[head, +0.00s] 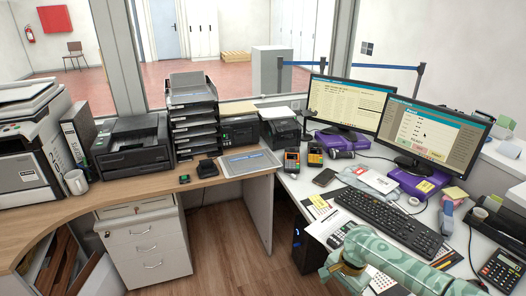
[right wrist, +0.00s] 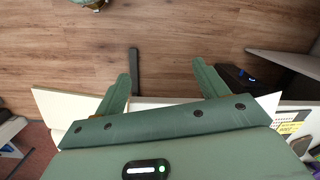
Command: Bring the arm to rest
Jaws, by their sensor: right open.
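My right arm (head: 400,262), pale green, comes in from the lower right of the head view and reaches over the front of the white desk. Its fingers cannot be made out there. In the right wrist view my right gripper (right wrist: 160,72) has its two green fingers spread wide apart with nothing between them. Wooden floor (right wrist: 170,45) shows beyond the fingers, and a pale edge passes behind them. My left arm and left gripper are not in view.
The white desk holds a keyboard (head: 388,222), two monitors (head: 434,133), a calculator (head: 502,268), papers and a phone (head: 324,178). A wooden counter (head: 120,200) with printers stands left. Open floor (head: 225,240) lies between, beside a drawer cabinet (head: 145,243) and a dark computer case (head: 303,246).

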